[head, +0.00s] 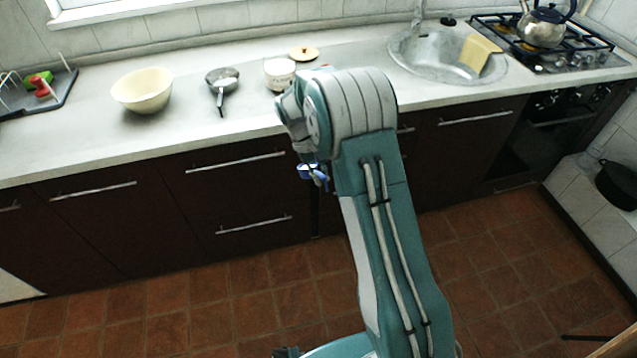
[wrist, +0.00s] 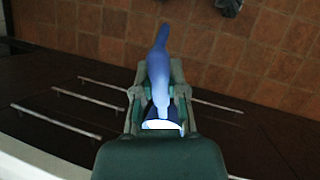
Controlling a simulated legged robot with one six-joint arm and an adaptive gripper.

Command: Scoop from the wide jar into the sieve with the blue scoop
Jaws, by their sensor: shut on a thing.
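My gripper (wrist: 159,92) is shut on the blue scoop (wrist: 160,65), whose handle points away between the fingers in the wrist view. In the head view the scoop (head: 313,173) hangs in front of the dark cabinet fronts, below the counter edge, and my arm hides most of the gripper. A wide whitish jar (head: 279,72) stands open on the counter just behind my wrist, partly covered by it. I cannot see its contents. The grey metal sieve (head: 222,76) lies left of the jar, its handle toward the front edge. The scoop is apart from both.
A cream bowl (head: 143,90) stands left of the sieve. A round tan lid (head: 303,53) lies behind the jar. A dark rack (head: 40,92) is at far left; the sink (head: 440,62) and a kettle (head: 543,27) on the stove are right. The counter edge lies between scoop and jar.

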